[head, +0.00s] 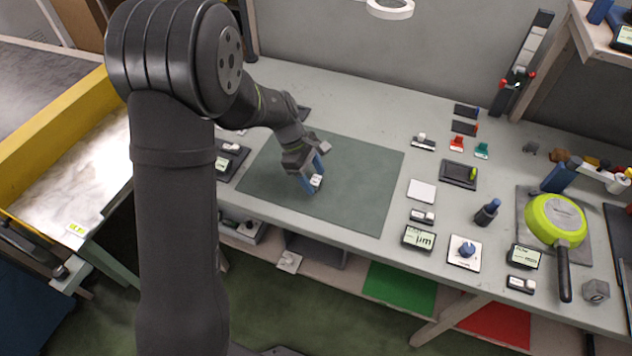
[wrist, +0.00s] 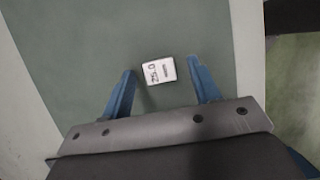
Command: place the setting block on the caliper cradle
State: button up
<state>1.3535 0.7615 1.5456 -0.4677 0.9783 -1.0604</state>
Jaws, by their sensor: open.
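The setting block (wrist: 160,71) is a small white block with a dark number on its face, lying on the dark green mat. In the head view the block (head: 317,180) shows beside the blue fingers. My gripper (wrist: 161,66) is open, with one blue finger on each side of the block and a gap on both sides. In the head view my gripper (head: 311,183) is low over the mat. I cannot tell for sure which item is the caliper cradle; a black holder (head: 459,174) with a green part stands right of the mat.
The mat (head: 355,205) is otherwise clear. Displays and small blocks stand right of it, including a meter (head: 418,238) and a white pad (head: 422,191). A green pan (head: 556,220) lies at the far right. More devices (head: 229,158) lie left of the mat.

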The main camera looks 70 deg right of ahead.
jog(key=shift+s+f, duration=0.15)
jog(key=shift+f, duration=0.2)
jog(key=shift+c, duration=0.5)
grip_shut()
